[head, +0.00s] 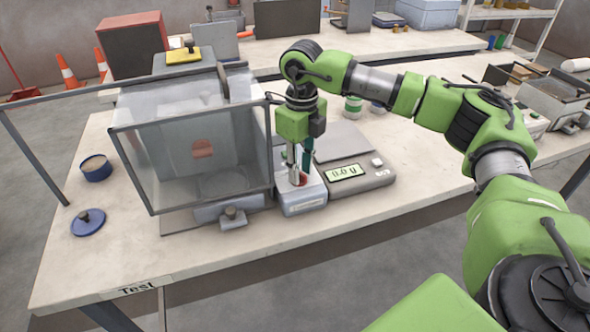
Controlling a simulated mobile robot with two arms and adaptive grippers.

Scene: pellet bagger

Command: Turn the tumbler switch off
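A small light-grey box (301,201) stands on the table between a clear-fronted cabinet and a scale. A red part (301,178) shows on its top, and it looks like the tumbler switch. My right gripper (299,174) points down over this box, with its fingertips close to the red part. The fingers partly hide the red part, so its position and any contact cannot be told. The finger gap is too small to judge. My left gripper is not in view.
The clear-fronted cabinet (196,160) stands close to the left of the box. The scale (362,178), with a lit display, is close to the right. A blue tin (96,168) and a blue lid (88,222) lie at the table's left. The front table strip is clear.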

